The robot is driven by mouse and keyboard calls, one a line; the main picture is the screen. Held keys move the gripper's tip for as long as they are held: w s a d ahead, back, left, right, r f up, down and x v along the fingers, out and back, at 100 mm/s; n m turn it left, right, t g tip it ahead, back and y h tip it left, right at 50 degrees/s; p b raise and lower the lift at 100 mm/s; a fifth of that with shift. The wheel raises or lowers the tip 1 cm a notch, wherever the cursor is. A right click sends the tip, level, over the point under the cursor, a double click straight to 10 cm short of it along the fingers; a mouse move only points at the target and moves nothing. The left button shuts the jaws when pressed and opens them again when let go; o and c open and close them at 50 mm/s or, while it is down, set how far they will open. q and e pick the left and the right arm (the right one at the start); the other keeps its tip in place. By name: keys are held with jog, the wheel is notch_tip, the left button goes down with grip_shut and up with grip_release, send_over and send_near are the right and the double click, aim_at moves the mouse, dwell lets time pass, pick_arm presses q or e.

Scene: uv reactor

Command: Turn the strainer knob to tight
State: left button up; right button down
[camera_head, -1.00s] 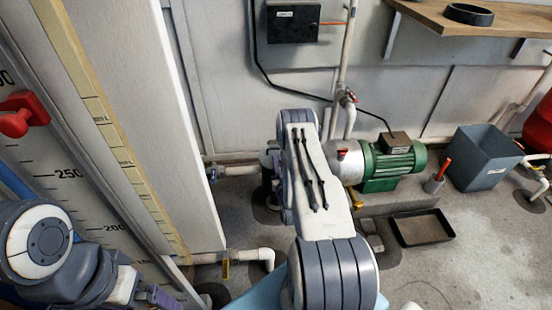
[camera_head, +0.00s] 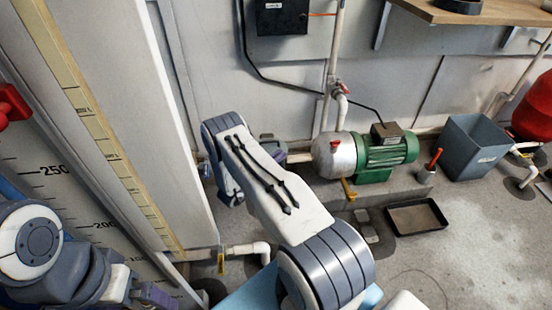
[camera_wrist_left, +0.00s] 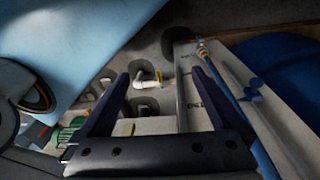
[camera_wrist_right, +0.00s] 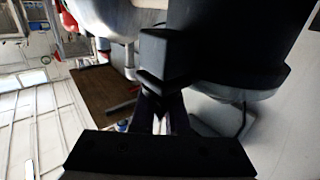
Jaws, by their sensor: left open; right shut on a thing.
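In the right wrist view a dark blocky knob (camera_wrist_right: 166,55), which I take to be the strainer knob, stands between the fingers of my right gripper (camera_wrist_right: 160,108). The gripper is shut on it. A wide dark round body (camera_wrist_right: 225,45) lies behind the knob. The knob's turn marks cannot be read. My left gripper (camera_wrist_left: 160,85) is open and empty in the left wrist view, above the floor pipes. It also shows at the bottom left of the head view (camera_head: 152,296).
A green pump (camera_head: 385,150) with a silver front stands right of my right arm. A grey bin (camera_head: 475,147) and a black tray (camera_head: 417,217) are further right. A tall scaled panel (camera_head: 75,185) stands at the left. A white pipe elbow (camera_head: 258,248) lies low in front.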

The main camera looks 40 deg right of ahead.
jog(key=shift+s+a+f+m+g+y+b, duration=0.1)
jog(key=shift+s+m+g+y+b, duration=0.15)
jog(key=shift+m+g+b, duration=1.15)
jog(key=shift+s+d+r+m+g+y+b, duration=0.1)
jog(key=shift+s+m+g+y+b, duration=0.15)
jog(key=shift+m+g+b, duration=1.2)
jog(key=shift+s+a+f+m+g+y+b, duration=0.1)
jog(key=shift+s+m+g+y+b, duration=0.3)
jog(key=shift+g, duration=1.85)
jog(key=c, duration=0.9)
grip_release()
